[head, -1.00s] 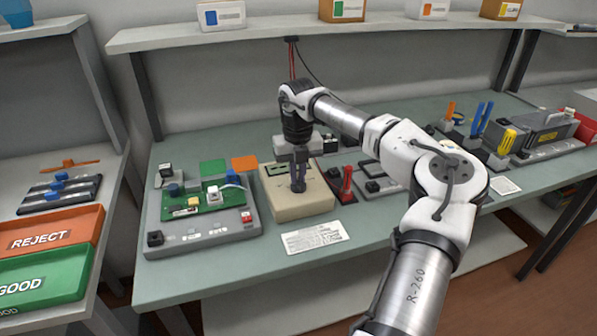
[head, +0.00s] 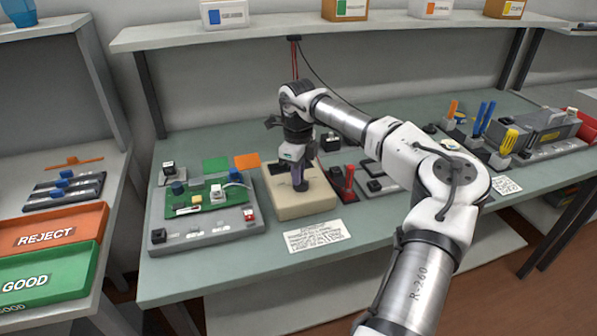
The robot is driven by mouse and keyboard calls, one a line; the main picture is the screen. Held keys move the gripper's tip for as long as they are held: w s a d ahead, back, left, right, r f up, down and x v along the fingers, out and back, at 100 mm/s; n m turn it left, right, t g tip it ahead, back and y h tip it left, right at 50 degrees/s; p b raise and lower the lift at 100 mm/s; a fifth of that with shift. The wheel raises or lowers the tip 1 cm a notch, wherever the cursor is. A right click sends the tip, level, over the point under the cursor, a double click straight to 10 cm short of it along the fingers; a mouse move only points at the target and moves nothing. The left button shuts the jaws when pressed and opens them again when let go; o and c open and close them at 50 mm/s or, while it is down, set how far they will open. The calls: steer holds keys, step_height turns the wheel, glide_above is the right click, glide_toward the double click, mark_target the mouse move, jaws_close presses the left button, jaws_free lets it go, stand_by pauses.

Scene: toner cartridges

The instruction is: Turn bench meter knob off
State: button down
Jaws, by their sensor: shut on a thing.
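The bench meter (head: 302,208) is a beige box on the green-grey bench, just right of the circuit board fixture. Its dark display (head: 275,170) shows partly beside my gripper. My gripper (head: 299,184) points down onto the meter's top face, shut on the knob. The knob itself is hidden by the fingers, so I cannot tell which way it points.
Left of the meter stands a grey fixture (head: 165,247) with a green circuit board (head: 205,205). A red-handled tool (head: 349,182) stands close on the right. A printed card (head: 313,236) lies in front. REJECT (head: 85,228) and GOOD (head: 70,270) bins are at far left.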

steer(key=shift+r+n, duration=0.1)
steer(key=shift+n, duration=1)
steer(key=c, duration=1.5)
jaws_free()
step_height(320, 180, up, 14)
steer(key=shift+f+b, duration=0.15)
steer(key=shift+b, duration=0.85)
